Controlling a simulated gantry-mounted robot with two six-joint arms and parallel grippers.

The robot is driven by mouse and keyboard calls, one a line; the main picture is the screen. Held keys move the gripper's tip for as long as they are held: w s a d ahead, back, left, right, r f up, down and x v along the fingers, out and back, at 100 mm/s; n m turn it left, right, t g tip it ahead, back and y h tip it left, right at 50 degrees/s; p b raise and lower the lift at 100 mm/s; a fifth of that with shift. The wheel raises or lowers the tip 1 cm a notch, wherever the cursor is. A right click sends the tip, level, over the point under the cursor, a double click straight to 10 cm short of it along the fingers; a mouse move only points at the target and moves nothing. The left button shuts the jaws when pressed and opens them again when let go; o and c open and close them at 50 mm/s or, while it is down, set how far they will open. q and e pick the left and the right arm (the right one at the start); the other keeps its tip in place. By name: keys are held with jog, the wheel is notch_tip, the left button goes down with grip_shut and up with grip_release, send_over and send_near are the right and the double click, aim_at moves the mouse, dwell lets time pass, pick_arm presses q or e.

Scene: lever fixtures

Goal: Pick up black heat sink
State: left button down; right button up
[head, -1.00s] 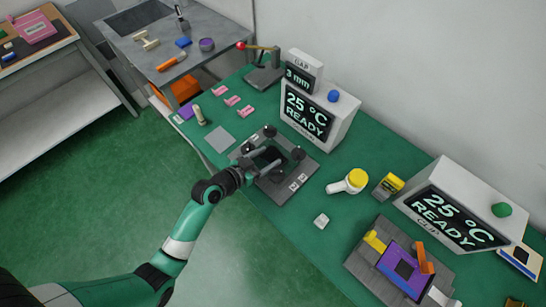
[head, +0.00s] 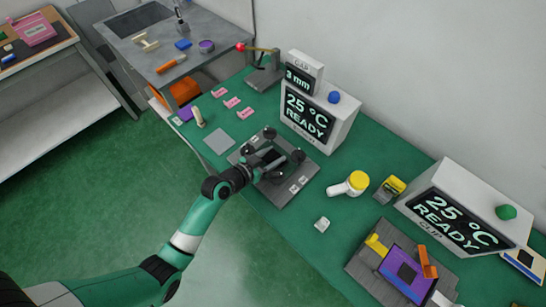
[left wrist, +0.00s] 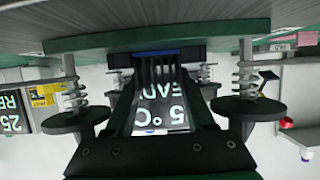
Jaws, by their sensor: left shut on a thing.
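My left gripper (head: 266,160) is over the middle of a dark grey fixture plate (head: 297,191) on the green bench, among its black-topped posts. In the left wrist view the gripper's fingers (left wrist: 158,105) are shut on the black heat sink (left wrist: 158,66), whose fins show between them. Spring posts with round black discs (left wrist: 75,121) stand on both sides of the fingers. In the head view the heat sink cannot be told apart from the dark gripper, and whether it is clear of the fixture cannot be told. My right gripper is not in view.
A white display box reading 25 °C READY (head: 322,118) stands behind the fixture. A yellow-topped white bottle (head: 349,184) lies to the right. A second fixture with a purple board (head: 404,272) is at front right. A grey square pad (head: 219,138) lies to the left.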

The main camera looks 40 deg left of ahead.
aim_at(274, 157)
pick_arm(q)
jog(key=shift+r, duration=0.1)
jog(key=r+p, duration=0.1)
jog(key=r, duration=0.1)
jog(key=r+p, duration=0.1)
jog(key=r, duration=0.1)
jog(key=shift+s+d+p, duration=0.1)
jog(key=shift+d+p, duration=0.15)
jog(key=shift+p, duration=0.05)
jog(key=s+d+r+p, duration=0.4)
jog(key=d+r, duration=0.5)
jog(key=d, duration=0.3)
jog(key=shift+s+d+p, duration=0.2)
jog(key=shift+d+p, duration=0.2)
jog(key=shift+p, duration=0.25)
